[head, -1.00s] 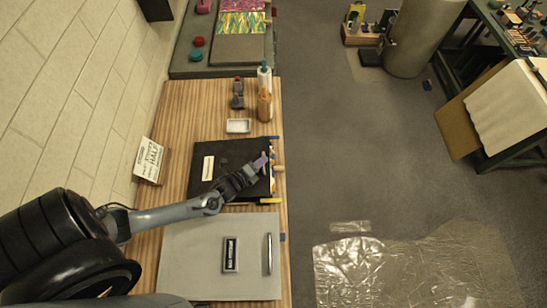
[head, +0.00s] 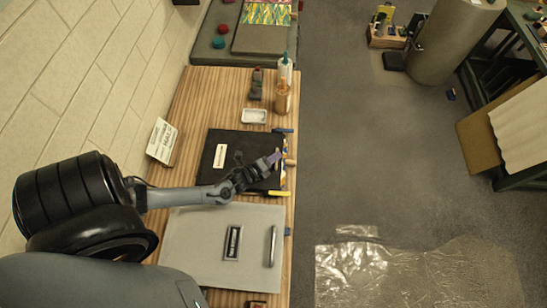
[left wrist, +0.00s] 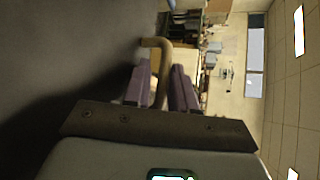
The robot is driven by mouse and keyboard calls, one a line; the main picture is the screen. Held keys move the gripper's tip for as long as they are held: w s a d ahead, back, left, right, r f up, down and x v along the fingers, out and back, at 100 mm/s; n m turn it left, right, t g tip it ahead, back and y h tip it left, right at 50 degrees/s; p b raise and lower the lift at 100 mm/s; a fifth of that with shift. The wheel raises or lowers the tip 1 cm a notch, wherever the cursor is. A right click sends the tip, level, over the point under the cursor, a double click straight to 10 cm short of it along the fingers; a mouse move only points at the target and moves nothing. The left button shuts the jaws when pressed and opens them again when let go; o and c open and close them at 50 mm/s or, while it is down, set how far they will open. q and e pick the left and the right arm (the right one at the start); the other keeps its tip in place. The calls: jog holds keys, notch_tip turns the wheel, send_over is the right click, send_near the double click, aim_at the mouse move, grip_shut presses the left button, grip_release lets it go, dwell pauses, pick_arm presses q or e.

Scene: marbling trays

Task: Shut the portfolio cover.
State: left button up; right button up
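The portfolio (head: 212,141) is a black folder with a white label, lying on the wooden table. Its cover looks nearly flat, and coloured sheets peek out along its right edge; I cannot tell how far the cover is raised. My left gripper (head: 275,158) reaches over the cover to that edge, beside a tan handle (head: 290,162). In the left wrist view the purple fingertips (left wrist: 161,85) stand a little apart, with a curved tan bar (left wrist: 158,44) running between them. I cannot tell whether they press on it. My right gripper is out of view.
A grey board (head: 195,240) with a metal handle lies in front of the portfolio. Behind it are a white dish (head: 254,116), bottles (head: 283,98) and a dark stamp-like tool (head: 256,84). A card (head: 161,141) stands at the left. Open floor lies right of the table.

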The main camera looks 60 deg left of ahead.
pick_arm(q)
jog(key=shift+s+d+f, duration=0.1)
jog(key=shift+s, duration=0.05)
jog(key=v, duration=1)
jog(key=shift+s, duration=0.25)
jog(key=shift+r, duration=0.25)
